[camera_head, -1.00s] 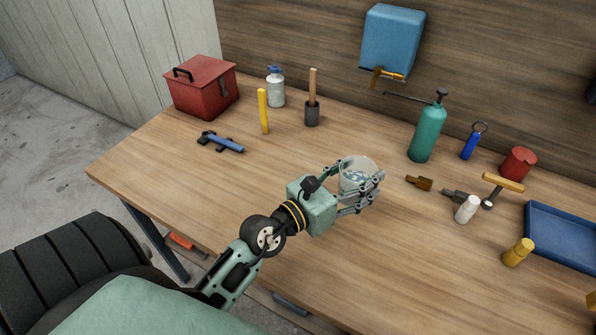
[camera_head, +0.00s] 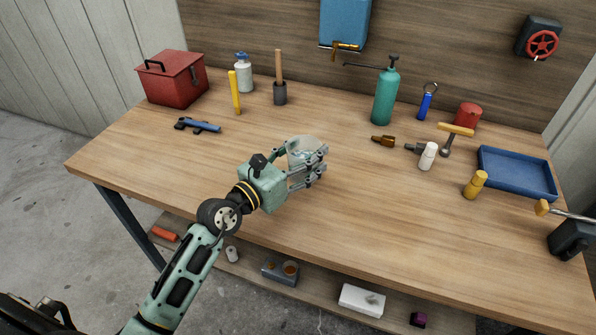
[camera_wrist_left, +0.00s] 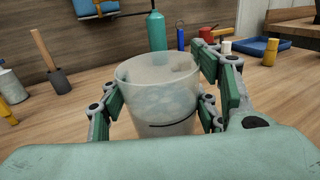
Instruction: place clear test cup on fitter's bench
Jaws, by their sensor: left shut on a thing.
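The clear test cup (camera_head: 301,147) is upright over the middle of the fitter's bench (camera_head: 240,213), a wooden-topped table. My left gripper (camera_head: 308,166) is shut on the cup, with its fingers on either side of it. In the left wrist view the cup (camera_wrist_left: 160,95) stands between the green finger pads and looks translucent, with a dark line low on its side. Its base is hidden behind my gripper, so I cannot tell whether it touches the bench. My right gripper is not in view.
Behind the cup stand a green spray bottle (camera_head: 385,97) and a mallet (camera_head: 280,80). A red toolbox (camera_head: 172,80) is at the back left. A blue tray (camera_head: 517,174) is at the right. The bench top in front of the cup is clear. A lower shelf (camera_head: 325,293) holds small items.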

